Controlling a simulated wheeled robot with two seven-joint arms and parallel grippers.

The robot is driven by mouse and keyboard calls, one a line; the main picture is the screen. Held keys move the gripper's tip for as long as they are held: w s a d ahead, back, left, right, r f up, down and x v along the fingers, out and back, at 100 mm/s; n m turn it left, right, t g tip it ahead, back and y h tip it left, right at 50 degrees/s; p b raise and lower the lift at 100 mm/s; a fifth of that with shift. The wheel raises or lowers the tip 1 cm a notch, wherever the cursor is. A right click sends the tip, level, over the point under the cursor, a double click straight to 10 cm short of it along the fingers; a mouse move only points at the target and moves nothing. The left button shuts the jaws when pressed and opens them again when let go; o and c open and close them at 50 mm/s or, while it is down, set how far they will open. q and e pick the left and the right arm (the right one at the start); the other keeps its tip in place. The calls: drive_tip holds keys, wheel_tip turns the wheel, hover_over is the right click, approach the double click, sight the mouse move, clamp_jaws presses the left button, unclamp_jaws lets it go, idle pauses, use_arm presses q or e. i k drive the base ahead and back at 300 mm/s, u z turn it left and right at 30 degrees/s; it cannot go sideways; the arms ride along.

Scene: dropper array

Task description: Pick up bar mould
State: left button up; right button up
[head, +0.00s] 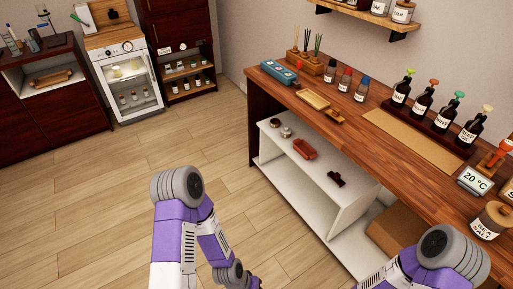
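I cannot tell for sure which thing is the bar mould. A red, oblong, mould-like piece (304,148) lies on the white shelf under the wooden counter. A blue oblong box-like piece (279,72) lies on the counter's far left end. A shallow wooden tray (313,99) lies on the counter to the right of it. Both my arms show at the bottom of the head view, well short of these things. Neither gripper shows, so what they hold is hidden.
The wooden counter (359,113) runs along the right wall. It carries small dropper bottles (344,80), pump bottles (423,100) and a jar (490,220). A small dark piece (336,180) lies on the lower white shelf (316,175). The wooden floor (110,180) is clear at left.

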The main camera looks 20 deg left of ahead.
sight(307, 152)
drive_tip(key=u, duration=0.05)
drive_tip(key=k, duration=0.65)
drive_tip(key=u, duration=0.95)
drive_tip(key=i, duration=2.75)
drive_tip(key=z, duration=1.7)
drive_tip(key=i, duration=0.9)
drive_tip(key=z, duration=0.1)
